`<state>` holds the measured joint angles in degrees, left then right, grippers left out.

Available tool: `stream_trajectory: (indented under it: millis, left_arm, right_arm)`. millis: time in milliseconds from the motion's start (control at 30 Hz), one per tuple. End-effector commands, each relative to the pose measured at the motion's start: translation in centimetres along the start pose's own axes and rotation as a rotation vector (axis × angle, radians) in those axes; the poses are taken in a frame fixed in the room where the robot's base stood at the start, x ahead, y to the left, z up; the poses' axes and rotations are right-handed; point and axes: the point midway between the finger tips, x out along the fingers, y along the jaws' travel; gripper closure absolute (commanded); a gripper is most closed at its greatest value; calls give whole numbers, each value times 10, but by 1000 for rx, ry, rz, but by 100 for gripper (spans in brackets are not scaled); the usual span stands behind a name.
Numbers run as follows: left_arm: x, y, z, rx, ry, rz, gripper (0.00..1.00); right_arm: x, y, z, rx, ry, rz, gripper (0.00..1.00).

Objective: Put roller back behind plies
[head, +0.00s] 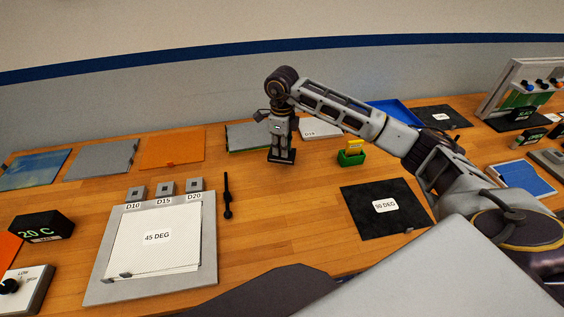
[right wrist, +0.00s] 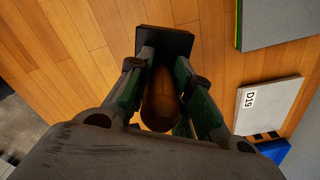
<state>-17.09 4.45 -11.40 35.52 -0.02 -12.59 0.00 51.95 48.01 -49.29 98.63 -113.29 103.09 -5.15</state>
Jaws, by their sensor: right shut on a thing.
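My right gripper (head: 281,145) points down at the back middle of the table. In the right wrist view it (right wrist: 163,85) is shut on the roller (right wrist: 160,104), which shows as a brown, rounded body between the fingers. A flat black block (head: 282,157) lies under the fingertips, and it also shows in the right wrist view (right wrist: 168,40); I cannot tell whether it is part of the roller. The white 45 DEG ply (head: 155,255) lies on a grey board at the front left. The black 90 DEG ply (head: 365,222) lies right of centre. My left gripper is out of view.
Blue, grey and orange sheets (head: 172,148) line the back left. A grey sheet (head: 247,138) and a D19 plate (head: 318,129) are close to the gripper. A green holder (head: 351,157) stands to its right. A thin black tool (head: 228,195) lies beside the board. Bare wood lies between the plies.

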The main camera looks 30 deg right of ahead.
Motion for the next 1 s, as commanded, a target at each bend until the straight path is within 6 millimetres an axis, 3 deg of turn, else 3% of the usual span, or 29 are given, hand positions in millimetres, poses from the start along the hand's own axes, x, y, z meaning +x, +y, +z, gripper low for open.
stream_trajectory:
  millis: [200,667,1000]
  left_arm:
    - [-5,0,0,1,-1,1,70]
    - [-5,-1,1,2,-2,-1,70]
    - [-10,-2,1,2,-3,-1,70]
  right_arm:
    - [24,0,0,-1,-1,1,100]
    - [31,0,0,0,-1,0,100]
    - [62,0,0,1,-1,2,100]
